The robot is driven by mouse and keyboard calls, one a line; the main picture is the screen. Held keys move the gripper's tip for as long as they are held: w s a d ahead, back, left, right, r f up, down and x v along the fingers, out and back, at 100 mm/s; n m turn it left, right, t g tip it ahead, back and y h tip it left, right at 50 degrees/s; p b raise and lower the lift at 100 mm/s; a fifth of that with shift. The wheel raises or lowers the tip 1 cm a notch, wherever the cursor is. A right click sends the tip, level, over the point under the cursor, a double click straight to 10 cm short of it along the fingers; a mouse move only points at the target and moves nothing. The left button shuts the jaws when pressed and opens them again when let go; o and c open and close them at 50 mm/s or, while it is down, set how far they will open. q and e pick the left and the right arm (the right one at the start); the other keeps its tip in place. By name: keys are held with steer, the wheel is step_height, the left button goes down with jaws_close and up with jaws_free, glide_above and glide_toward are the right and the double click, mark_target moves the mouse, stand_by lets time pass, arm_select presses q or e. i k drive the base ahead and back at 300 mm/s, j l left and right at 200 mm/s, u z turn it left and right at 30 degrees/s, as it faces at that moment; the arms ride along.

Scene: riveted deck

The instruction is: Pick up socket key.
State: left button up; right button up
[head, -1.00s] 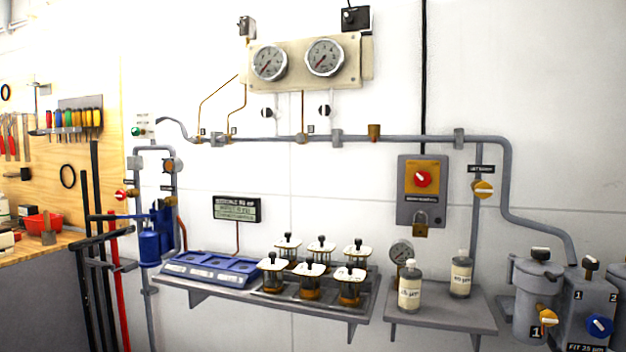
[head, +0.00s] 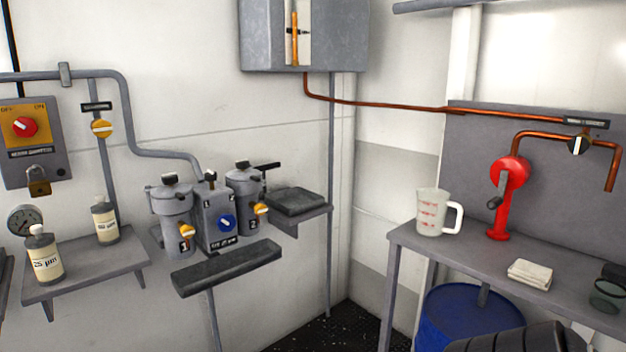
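I cannot make out a socket key in the head view.
A grey bench (head: 462,262) at the right holds a measuring jug (head: 431,217), a red hand pump (head: 505,180) and a folded cloth (head: 530,274). A blue drum (head: 447,312) stands below. Two filter housings (head: 172,215) and a shelf with bottles (head: 45,257) line the left wall.

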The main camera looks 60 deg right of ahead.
mark_target(263, 168)
steer(key=z, duration=1.65)
